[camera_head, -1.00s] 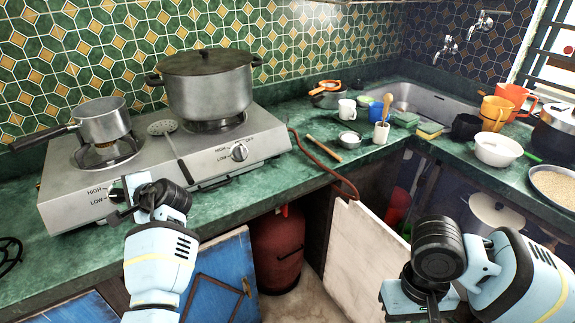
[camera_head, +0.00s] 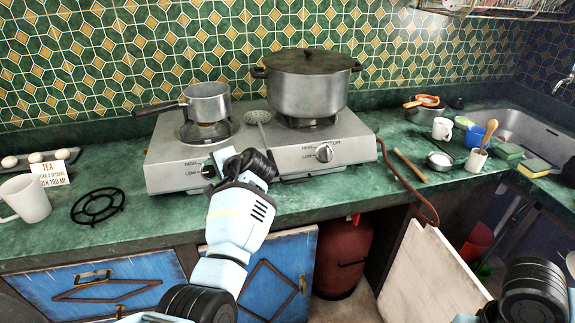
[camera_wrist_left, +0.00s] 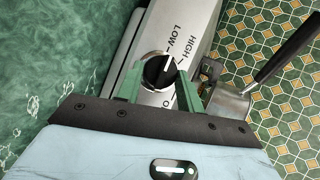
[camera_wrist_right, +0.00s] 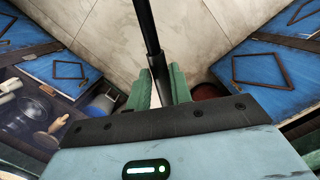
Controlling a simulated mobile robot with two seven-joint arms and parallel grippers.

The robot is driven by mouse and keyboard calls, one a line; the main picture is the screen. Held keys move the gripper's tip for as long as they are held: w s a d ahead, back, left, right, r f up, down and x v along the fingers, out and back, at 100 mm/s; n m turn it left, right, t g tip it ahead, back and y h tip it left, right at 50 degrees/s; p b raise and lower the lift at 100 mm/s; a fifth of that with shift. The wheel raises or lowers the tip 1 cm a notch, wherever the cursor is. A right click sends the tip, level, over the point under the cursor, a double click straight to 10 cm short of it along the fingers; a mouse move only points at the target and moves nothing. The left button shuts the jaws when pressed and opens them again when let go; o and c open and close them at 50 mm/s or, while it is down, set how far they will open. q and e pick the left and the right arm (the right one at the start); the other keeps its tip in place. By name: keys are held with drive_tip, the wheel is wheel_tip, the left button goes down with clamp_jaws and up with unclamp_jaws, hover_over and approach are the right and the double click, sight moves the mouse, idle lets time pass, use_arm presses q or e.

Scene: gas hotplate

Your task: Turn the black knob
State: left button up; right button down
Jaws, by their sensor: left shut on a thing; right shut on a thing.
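A gas hotplate (camera_head: 290,162) stands on the green counter, with a black knob on its left front. In the left wrist view the black knob (camera_wrist_left: 158,71) sits between the two green fingers of my left gripper (camera_wrist_left: 158,84), which is shut on it. Its white mark points up towards the LOW and HIGH lettering. In the head view my left gripper (camera_head: 220,166) partly hides this knob. A second black knob (camera_head: 324,152) on the right front is uncovered. My right gripper (camera_wrist_right: 158,88) is shut on a thin dark bar (camera_wrist_right: 149,30) above a pale surface.
A saucepan (camera_head: 208,102) stands on the left burner and a large lidded pot (camera_head: 305,85) on the right one. A mug (camera_head: 25,198) and a black ring stand (camera_head: 98,206) are on the counter at left. A white panel (camera_head: 430,280) stands open below the counter.

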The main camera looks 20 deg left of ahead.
use_arm(q)
drive_tip(key=o, duration=1)
drive_tip(key=v, duration=1.2)
drive_tip(key=shift+p, duration=0.3)
